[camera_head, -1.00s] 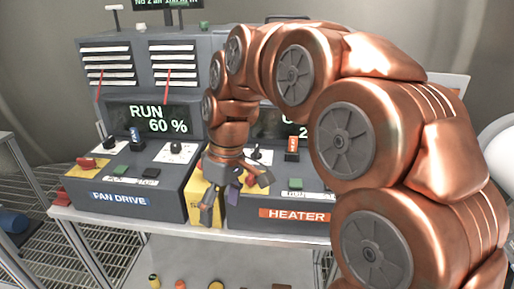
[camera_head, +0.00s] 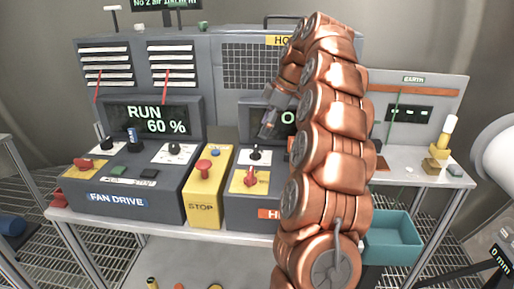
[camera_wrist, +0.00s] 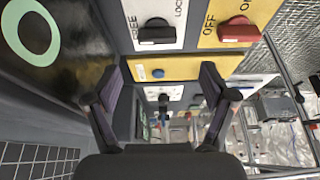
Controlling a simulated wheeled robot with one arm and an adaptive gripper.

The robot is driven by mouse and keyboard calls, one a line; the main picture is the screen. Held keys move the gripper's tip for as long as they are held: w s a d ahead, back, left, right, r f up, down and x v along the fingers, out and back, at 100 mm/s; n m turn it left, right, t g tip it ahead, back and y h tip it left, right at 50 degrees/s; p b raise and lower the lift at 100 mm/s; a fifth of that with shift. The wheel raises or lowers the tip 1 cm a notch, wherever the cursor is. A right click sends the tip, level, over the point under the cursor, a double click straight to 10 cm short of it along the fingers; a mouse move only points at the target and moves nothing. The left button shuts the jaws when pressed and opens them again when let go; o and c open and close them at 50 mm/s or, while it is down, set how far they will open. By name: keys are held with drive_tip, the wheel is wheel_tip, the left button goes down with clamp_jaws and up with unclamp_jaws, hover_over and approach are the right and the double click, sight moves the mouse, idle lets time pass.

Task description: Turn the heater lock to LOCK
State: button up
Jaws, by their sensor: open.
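The heater lock is a black knob (camera_head: 256,153) on a white plate on the heater console (camera_head: 237,212). In the wrist view the lock knob (camera_wrist: 157,34) is at the top, under FREE and LOCK lettering. I cannot tell which word it points to. My gripper (camera_head: 272,116) is above the knob, in front of the heater display, and apart from it. In the wrist view my gripper (camera_wrist: 161,82) has its two fingers wide apart with nothing held. My arm hides the right part of the heater console.
A red knob (camera_head: 250,179) with OFF and ON marks sits on a yellow plate just in front of the lock. A red button (camera_head: 203,166) stands on the yellow STOP box to the left. The fan drive console (camera_head: 120,195) is further left. A teal bin (camera_head: 392,238) is at the right.

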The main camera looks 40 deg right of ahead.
sight(256, 149)
drive_tip(key=shift+d+p+x, duration=0.2)
drive_tip(key=shift+p+x, duration=0.9)
drive_tip(key=shift+x, duration=2.75)
drive_tip(key=shift+w, duration=0.1)
drive_tip(key=shift+f, duration=0.1)
drive_tip(key=c, duration=1.2)
